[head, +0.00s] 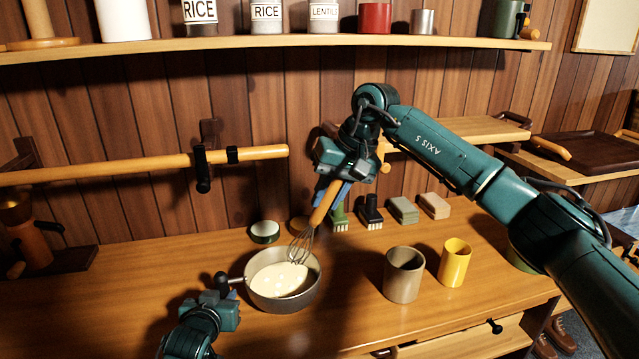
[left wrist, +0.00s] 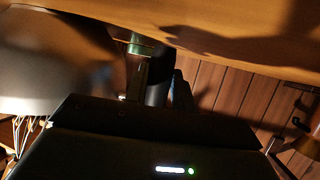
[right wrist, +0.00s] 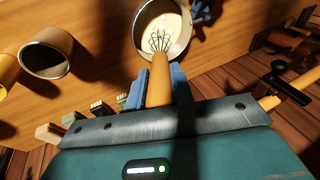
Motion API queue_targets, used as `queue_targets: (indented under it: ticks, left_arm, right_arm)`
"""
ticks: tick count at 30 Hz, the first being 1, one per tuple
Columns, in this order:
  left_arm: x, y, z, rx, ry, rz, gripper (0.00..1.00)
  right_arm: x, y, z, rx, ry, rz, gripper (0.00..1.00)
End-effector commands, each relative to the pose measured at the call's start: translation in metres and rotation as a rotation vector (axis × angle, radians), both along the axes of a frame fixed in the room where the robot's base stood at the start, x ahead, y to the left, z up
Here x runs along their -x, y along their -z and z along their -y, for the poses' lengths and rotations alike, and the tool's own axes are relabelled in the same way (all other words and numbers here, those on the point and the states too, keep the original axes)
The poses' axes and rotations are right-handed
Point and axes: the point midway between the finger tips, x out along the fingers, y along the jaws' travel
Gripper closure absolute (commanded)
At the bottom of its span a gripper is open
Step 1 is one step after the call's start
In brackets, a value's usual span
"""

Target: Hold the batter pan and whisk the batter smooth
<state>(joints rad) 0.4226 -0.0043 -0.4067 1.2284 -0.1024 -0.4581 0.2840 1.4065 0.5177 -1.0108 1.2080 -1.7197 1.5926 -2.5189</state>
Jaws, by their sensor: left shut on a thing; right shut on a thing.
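The grey batter pan (head: 304,303) stands on the wooden counter with pale, lumpy-looking batter (head: 278,281) inside. My left gripper (head: 223,297) is at the pan's left side, shut on its dark handle (head: 221,280). In the left wrist view the pan (left wrist: 55,75) is large at the left, and the handle is dim between the fingers. My right gripper (head: 333,192) is above and behind the pan, shut on the whisk's wooden handle (head: 322,207). The whisk (right wrist: 160,85) tilts down, its wire loops (right wrist: 160,41) at the batter; I cannot tell how deep they reach.
A grey-brown cup (head: 403,278) and a yellow cup (head: 455,263) stand right of the pan. Brushes (head: 371,212) and small blocks (head: 403,210) lie behind. A small green-rimmed round dish (head: 264,232) sits behind the pan. A shelf (head: 250,42) with jars runs above.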

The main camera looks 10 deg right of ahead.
Motion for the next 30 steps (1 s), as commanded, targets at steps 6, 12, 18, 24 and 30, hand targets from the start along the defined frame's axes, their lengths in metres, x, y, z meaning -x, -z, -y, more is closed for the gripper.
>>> queue_targets:
  ticks: [6, 12, 18, 24, 30]
  left_arm:
    - [0.002, 0.006, 0.000, -0.006, 0.001, -0.012, 0.97]
    - [0.002, 0.006, 0.000, -0.006, 0.000, -0.012, 0.97]
    - [0.002, 0.006, 0.000, -0.006, 0.000, -0.012, 0.97]
    - [0.002, 0.006, 0.000, -0.006, 0.000, -0.012, 0.97]
    - [0.002, 0.006, 0.000, -0.006, 0.000, -0.012, 0.97]
  right_arm:
    - [-0.002, 0.021, -0.005, 0.001, -0.001, -0.002, 1.00]
    - [-0.006, 0.039, -0.012, 0.000, -0.001, -0.002, 1.00]
    - [-0.010, 0.058, -0.019, 0.000, -0.001, -0.002, 1.00]
    - [-0.014, 0.075, -0.025, 0.001, -0.001, -0.001, 1.00]
    - [-0.017, 0.087, -0.030, 0.000, -0.001, -0.001, 1.00]
